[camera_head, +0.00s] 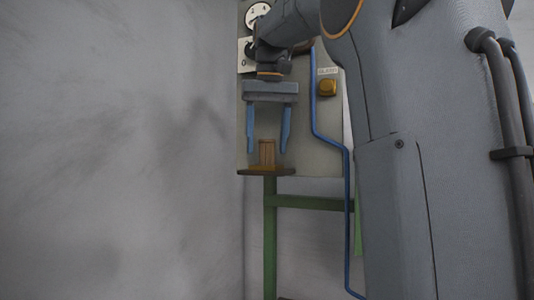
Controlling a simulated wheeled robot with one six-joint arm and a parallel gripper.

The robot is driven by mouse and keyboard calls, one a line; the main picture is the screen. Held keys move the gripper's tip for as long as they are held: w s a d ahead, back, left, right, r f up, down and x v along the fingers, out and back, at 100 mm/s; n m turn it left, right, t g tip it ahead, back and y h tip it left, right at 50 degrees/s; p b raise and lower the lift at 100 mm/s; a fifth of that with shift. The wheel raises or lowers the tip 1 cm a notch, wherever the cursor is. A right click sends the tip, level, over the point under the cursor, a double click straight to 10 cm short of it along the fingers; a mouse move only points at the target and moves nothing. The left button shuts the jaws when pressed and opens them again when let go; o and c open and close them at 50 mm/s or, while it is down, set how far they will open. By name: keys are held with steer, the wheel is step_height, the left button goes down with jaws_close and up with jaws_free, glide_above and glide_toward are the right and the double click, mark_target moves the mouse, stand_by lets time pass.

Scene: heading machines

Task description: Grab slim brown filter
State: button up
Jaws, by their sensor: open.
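The slim brown filter (267,153) stands upright on a small brown ledge (265,172) in front of the pale machine panel. My gripper (268,152) points downward above it with its two blue fingers spread. The filter's upper part lies between the fingertips in the picture, with a gap on each side. The gripper holds nothing. I cannot tell from this one view whether the fingers are at the same depth as the filter.
A green post (270,235) carries the ledge, and a green crossbar (315,202) runs right. A grey wall (120,150) fills the left. My arm covers the right side.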

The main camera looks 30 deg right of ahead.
steer(key=shift+w+f, duration=0.1)
steer(key=shift+f, duration=0.25)
steer(key=shift+c, duration=0.3)
steer(key=c, duration=1.1)
steer(key=shift+r, duration=0.1)
